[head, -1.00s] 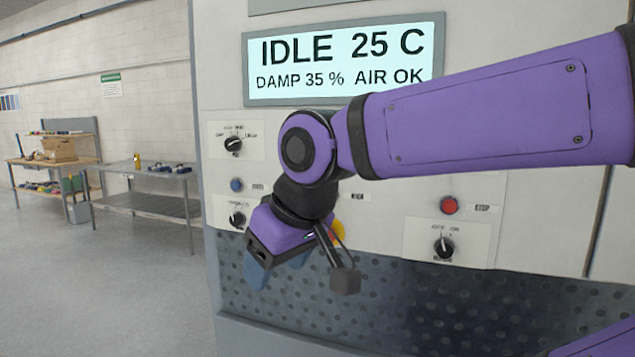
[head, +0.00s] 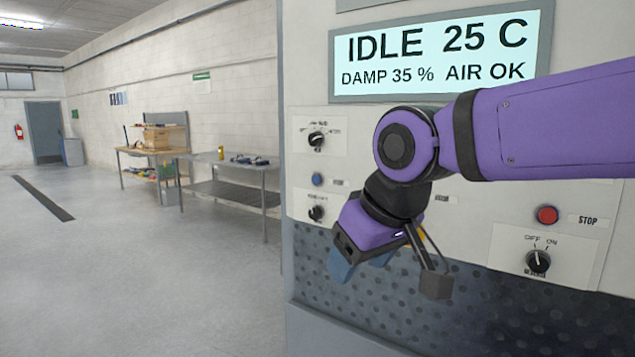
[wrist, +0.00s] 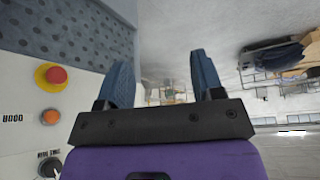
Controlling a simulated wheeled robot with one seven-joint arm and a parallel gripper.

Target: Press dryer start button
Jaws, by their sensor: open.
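The dryer panel (head: 470,225) faces me, with a display (head: 440,58) reading IDLE 25 C, DAMP 35 %, AIR OK. A blue button (head: 317,180) is at its left and a red button (head: 547,215) labelled STOP at its right. My gripper (head: 356,262) is open and empty, pointing down in front of the lower panel, right of and below the blue button. In the wrist view my gripper (wrist: 162,78) shows two blue fingers apart. Left of them are a red mushroom button (wrist: 56,76) on yellow and an orange button (wrist: 50,117). My arm hides the panel's middle, and I cannot tell which button is dryer start.
Knobs sit above (head: 317,139) and below (head: 316,213) the blue button, and another knob (head: 538,262) below STOP. A dimpled metal surface (head: 480,310) runs under the panel. A metal table (head: 235,195) and a workbench stand at left; the floor (head: 150,290) there is clear.

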